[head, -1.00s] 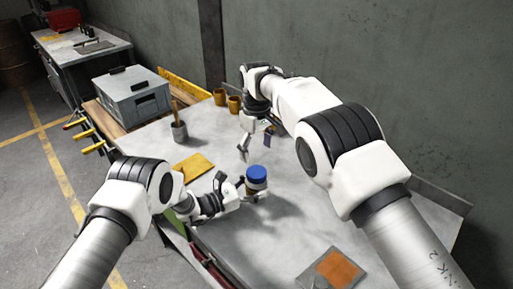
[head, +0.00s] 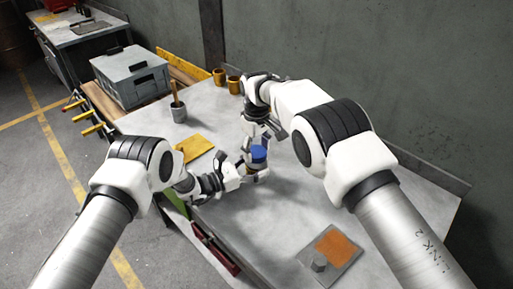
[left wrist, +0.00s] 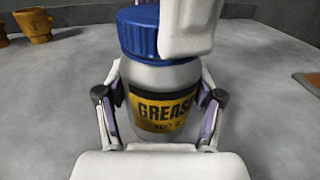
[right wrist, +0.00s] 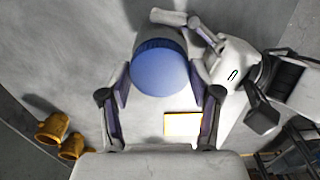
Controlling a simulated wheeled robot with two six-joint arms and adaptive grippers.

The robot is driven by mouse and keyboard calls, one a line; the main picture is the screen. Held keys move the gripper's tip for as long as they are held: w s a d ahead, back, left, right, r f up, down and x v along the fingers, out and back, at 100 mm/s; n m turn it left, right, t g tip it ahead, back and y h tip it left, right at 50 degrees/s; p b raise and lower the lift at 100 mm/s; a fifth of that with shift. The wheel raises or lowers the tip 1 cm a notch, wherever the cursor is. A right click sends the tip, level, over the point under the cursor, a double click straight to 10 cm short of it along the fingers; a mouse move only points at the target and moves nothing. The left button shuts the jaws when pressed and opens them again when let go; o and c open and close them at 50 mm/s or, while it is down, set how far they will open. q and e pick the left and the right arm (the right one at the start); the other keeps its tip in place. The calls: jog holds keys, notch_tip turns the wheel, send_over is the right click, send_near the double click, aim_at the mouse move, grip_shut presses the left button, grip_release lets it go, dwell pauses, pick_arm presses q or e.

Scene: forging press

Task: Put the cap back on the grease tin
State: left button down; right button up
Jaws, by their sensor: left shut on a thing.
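The grease tin (left wrist: 162,112) stands upright near the middle of the bench, a pale jar with a yellow and black label. My left gripper (head: 243,174) is shut on its sides. The blue ribbed cap (head: 258,154) sits on top of the tin; I cannot tell whether it is screwed tight. My right gripper (right wrist: 165,85) is over the cap from above, its fingers spread with the cap between or just beyond their tips. In the left wrist view a pale finger of it hides the right part of the cap (left wrist: 138,33).
Two yellow-brown mugs (head: 219,76) stand at the back near the wall. A grey pot (head: 179,113) with a handle, a yellow pad (head: 195,147) and a grey case (head: 130,78) are at left. A plate with an orange patch (head: 338,246) lies at front right.

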jog(key=shift+c, duration=1.2)
jog(key=shift+m, duration=0.8)
jog(key=o, duration=1.4)
jog(key=shift+c, duration=0.2)
notch_tip(320, 180, up, 12)
